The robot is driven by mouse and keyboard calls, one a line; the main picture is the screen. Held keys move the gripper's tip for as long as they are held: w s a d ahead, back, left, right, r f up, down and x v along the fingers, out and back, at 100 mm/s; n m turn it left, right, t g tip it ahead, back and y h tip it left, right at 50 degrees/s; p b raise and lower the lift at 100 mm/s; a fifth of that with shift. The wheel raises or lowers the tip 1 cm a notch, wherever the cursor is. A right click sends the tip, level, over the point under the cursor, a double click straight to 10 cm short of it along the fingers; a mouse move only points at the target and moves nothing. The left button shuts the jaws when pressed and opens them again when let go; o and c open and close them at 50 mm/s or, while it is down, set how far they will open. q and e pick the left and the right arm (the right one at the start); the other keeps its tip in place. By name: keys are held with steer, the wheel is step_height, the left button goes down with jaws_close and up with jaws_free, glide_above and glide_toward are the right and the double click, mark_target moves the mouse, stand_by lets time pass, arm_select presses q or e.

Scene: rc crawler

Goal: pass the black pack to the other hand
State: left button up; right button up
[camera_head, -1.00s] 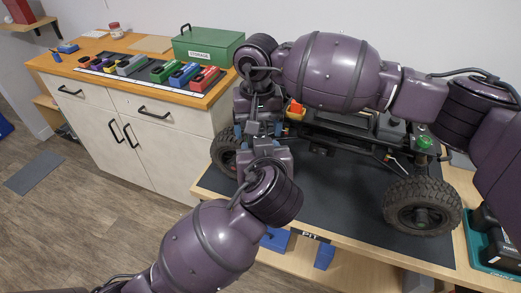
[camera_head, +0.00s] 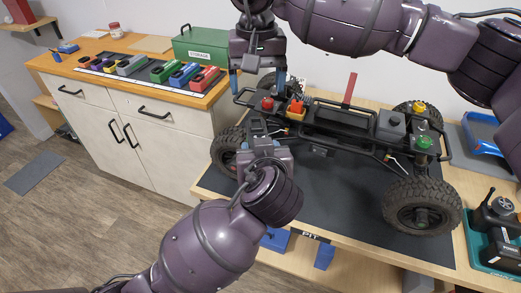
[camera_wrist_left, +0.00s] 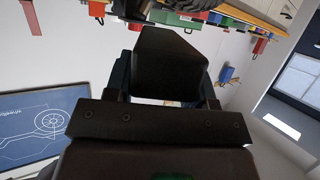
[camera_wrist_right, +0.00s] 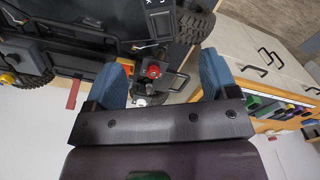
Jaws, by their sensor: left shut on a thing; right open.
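The black pack (camera_wrist_left: 165,65) is a dark block between the fingers of my left gripper in the left wrist view. My left gripper (camera_head: 260,130) is shut on it, in front of the crawler's left end in the head view. The pack is mostly hidden there by the gripper. My right gripper (camera_head: 258,82) is above and behind the left one in the head view, pointing down with its blue fingers apart. In the right wrist view my right gripper (camera_wrist_right: 162,80) is open, with nothing held between its fingers.
The RC crawler (camera_head: 345,122) stands on a dark mat (camera_head: 350,200) on the bench, just right of my grippers. A red cap (camera_wrist_right: 153,72) shows beyond the right fingers. A green storage box (camera_head: 207,45) and coloured packs (camera_head: 184,75) are on the cabinet at left.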

steer(key=s+a+m+g+y, duration=0.5)
steer(key=s+m+g+y, duration=0.4)
steer(key=s+m+y, duration=0.4)
steer(key=w+d+r+m+t+y, duration=0.1)
steer(key=d+r+m+t+y, duration=0.15)
steer(key=d+m+y, duration=0.5)
steer(key=w+d+f+m+t+h, duration=0.15)
steer(key=d+f+m+t, duration=0.35)
steer(key=m+t, duration=0.65)
steer(key=w+d+f+m+t+h, duration=0.1)
steer(key=w+d+f+m+t, duration=0.3)
steer(key=m+t, duration=0.8)
steer(key=s+d+f+m+t+h, duration=0.1)
steer(key=s+d+f+m+h, duration=0.1)
steer(key=d+f+m+h, duration=0.55)
steer(key=s+d+f+m+h, duration=0.2)
steer(key=d+f+m+h, duration=0.25)
steer(key=f+m, duration=0.45)
steer(key=s+d+f+m+g+h, duration=0.3)
steer(key=s+f+m, duration=0.3)
steer(key=s+f, duration=0.2)
steer(key=s+d+f+m+g+h, duration=0.3)
steer(key=s+d+f+m+g, duration=0.1)
steer(key=s+d+f+m, duration=0.2)
steer(key=s+f+m, duration=0.1)
steer(key=s+f, duration=0.1)
steer(key=s, duration=0.1)
steer(key=shift+f, duration=0.15)
